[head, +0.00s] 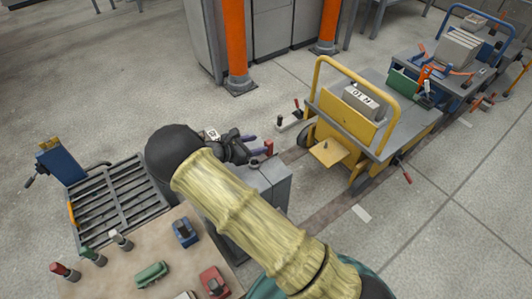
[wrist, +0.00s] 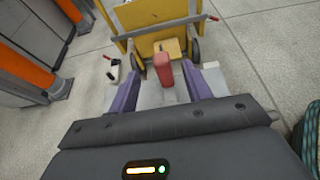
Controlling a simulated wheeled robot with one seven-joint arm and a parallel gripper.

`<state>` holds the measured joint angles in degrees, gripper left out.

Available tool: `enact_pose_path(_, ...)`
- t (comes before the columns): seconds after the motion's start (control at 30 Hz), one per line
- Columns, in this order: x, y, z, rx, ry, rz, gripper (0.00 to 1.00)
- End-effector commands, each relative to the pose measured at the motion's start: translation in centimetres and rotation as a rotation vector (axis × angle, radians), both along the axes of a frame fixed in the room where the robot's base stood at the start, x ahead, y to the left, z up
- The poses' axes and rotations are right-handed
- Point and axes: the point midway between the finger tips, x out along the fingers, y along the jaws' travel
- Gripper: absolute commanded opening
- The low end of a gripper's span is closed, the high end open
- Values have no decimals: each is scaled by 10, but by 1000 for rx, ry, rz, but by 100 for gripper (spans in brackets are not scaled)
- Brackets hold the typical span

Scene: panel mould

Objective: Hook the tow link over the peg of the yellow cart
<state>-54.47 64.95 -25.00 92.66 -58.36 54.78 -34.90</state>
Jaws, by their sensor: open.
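My gripper (head: 257,147) is open, with its two purple fingers pointing toward the yellow cart. A red upright block (wrist: 163,78) stands between the fingers in the wrist view, with room on both sides; it also shows in the head view (head: 269,147) at the top of a grey cabinet (head: 270,178). It may be the tow link's grip; the rest of the link cannot be made out. The yellow cart (head: 343,115) stands beyond the cabinet, its yellow plate (head: 328,153) facing my gripper. A small peg seems to stand on that plate, which also shows in the wrist view (wrist: 169,48).
A work table (head: 120,278) with small coloured blocks and a slatted rack (head: 118,200) are at the left. A small white stand with levers (head: 292,120) is on the floor left of the cart. An orange post (head: 235,45) stands behind. A blue cart (head: 450,60) stands farther right.

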Motion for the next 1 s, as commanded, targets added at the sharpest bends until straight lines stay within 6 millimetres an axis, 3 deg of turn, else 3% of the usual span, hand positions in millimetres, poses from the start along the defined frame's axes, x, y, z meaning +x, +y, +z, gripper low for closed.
enact_pose_path(0.4, 24, -38, -22, 0, -2, -2, 49)
enact_pose_path(0.93, 25, -39, -21, 0, -1, 0, 49)
enact_pose_path(1.0, 24, -39, -21, 0, -1, 0, 39)
